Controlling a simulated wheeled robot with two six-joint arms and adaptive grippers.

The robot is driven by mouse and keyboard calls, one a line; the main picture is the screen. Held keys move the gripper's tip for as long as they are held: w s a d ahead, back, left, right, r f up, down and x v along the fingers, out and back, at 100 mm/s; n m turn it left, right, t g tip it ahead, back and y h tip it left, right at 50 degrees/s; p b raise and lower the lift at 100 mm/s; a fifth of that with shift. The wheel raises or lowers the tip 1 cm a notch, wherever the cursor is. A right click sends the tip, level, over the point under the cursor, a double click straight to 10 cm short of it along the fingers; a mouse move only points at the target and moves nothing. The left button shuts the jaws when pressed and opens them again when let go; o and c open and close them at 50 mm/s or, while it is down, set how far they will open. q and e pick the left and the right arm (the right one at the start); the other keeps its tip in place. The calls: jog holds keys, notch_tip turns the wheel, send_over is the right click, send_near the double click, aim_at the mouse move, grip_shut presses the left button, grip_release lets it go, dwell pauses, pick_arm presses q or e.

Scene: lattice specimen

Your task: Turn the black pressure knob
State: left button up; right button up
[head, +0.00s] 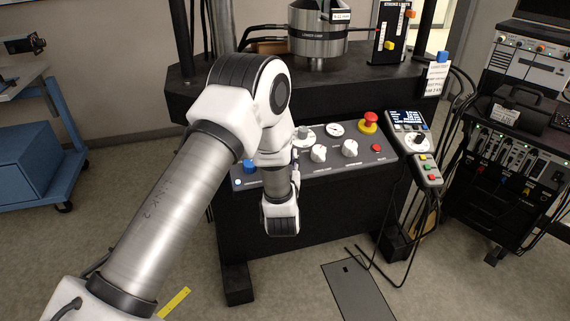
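The sloping control panel (378,158) sits at the front of the black test machine. It carries white knobs (319,153) and (350,148), a grey-white knob (303,132) on a round dial, and a round gauge (335,129). A dark knob (418,138) on a white dial shows on the control box to the right. The labels are too small to read, so I cannot tell which knob is the pressure knob. My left arm reaches in from the lower left and bends down before the panel, hiding part of it. Neither gripper can be made out.
A red mushroom button (369,122) stands at the panel's upper right, beside a small red button (377,148). A blue button (249,166) is at its left end. Black cables hang at right near an instrument cart (500,185). A blue cart (35,155) stands left.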

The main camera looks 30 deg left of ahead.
pick_arm(q)
jog(key=shift+n+g+y+b, duration=0.45)
jog(key=shift+n+g+y, duration=2.05)
jog(key=shift+n+y, duration=0.3)
jog(key=o, duration=1.2)
jog(key=v, duration=0.7)
jog(key=shift+s+d, duration=0.1)
jog(key=shift+d, duration=0.15)
